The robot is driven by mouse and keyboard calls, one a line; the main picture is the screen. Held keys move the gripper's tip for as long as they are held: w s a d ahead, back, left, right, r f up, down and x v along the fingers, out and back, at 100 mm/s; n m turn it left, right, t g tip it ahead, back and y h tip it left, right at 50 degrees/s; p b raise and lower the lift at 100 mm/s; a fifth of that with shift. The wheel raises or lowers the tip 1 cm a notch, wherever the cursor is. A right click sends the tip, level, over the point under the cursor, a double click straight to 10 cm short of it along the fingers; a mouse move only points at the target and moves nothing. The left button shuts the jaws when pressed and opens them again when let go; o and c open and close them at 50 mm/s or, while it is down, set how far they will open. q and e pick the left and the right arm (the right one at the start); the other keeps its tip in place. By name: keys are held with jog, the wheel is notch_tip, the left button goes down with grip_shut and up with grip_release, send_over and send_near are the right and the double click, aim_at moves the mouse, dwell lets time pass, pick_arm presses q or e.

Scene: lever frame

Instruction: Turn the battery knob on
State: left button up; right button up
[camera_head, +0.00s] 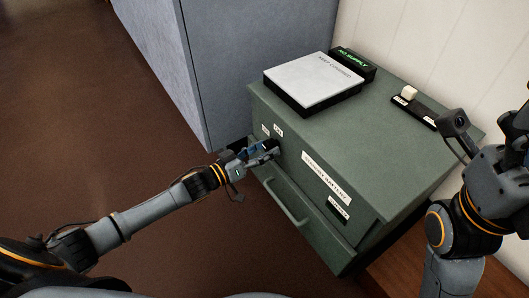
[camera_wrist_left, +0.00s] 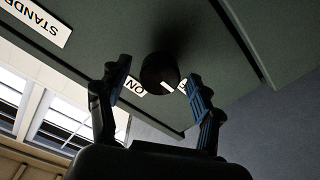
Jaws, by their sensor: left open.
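The battery knob is a round black knob (camera_wrist_left: 160,73) with a white mark, on the face of the green cabinet in the left wrist view. A white "ON" label (camera_wrist_left: 133,86) sits beside it, and another white label is partly hidden by a finger. My left gripper (camera_wrist_left: 152,95) is open, with one finger on each side of the knob's lower part; I cannot tell whether they touch it. In the head view my left gripper (camera_head: 268,148) is at the upper left of the cabinet front (camera_head: 318,190) and hides the knob. My right gripper is not visible; only its arm shows at the right.
On the cabinet top are a flat box with a light grey lid (camera_head: 313,78), a black box with green "NO SUPPLY" text (camera_head: 352,62), and a black strip with a white block (camera_head: 410,91). A drawer handle (camera_head: 287,203) sticks out below. A grey cabinet (camera_head: 252,65) stands behind.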

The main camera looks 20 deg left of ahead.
pick_arm(q)
jog(key=shift+w+d, duration=0.1)
jog(key=c, duration=1.1)
jog(key=shift+c, duration=0.2)
